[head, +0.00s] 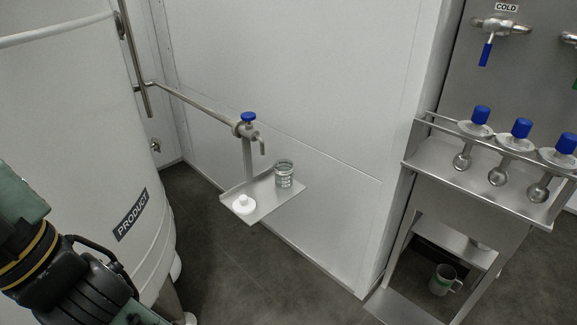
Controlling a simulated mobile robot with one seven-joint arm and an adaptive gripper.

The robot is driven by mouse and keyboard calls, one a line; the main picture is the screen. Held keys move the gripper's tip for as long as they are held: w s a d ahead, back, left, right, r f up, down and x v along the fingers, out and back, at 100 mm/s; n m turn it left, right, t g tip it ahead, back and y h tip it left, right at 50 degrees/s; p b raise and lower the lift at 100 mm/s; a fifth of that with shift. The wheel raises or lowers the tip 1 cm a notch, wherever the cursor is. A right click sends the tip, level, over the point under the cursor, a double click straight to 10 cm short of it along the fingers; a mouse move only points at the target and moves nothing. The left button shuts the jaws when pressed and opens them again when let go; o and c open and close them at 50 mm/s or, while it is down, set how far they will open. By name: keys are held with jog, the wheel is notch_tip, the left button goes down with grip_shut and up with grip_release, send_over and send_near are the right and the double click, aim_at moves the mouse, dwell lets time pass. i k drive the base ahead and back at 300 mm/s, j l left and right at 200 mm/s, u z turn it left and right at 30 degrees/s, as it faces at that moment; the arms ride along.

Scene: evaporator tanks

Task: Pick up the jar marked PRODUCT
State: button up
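A small clear glass jar (284,180) stands upright on a metal tray (268,208) under a tap with a blue knob. It has pale markings too small to read. A white lid-like piece (244,204) with a raised middle lies on the tray, to the left of the jar and apart from it. The word PRODUCT is readable on a black label (132,214) on the large white tank at left. My arm shows at the lower left, in front of the tank; my gripper is not in view.
The tank (70,110) fills the left side. The tap (247,127) and its pipe sit close above the tray. Dark floor (230,275) is clear between.

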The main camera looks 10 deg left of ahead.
aim_at(284, 174)
jog(key=i+j+z, duration=0.1)
jog(key=z, duration=0.25)
jog(key=i+j+z, duration=0.1)
jog(key=j+z, duration=0.45)
jog(key=z, duration=0.15)
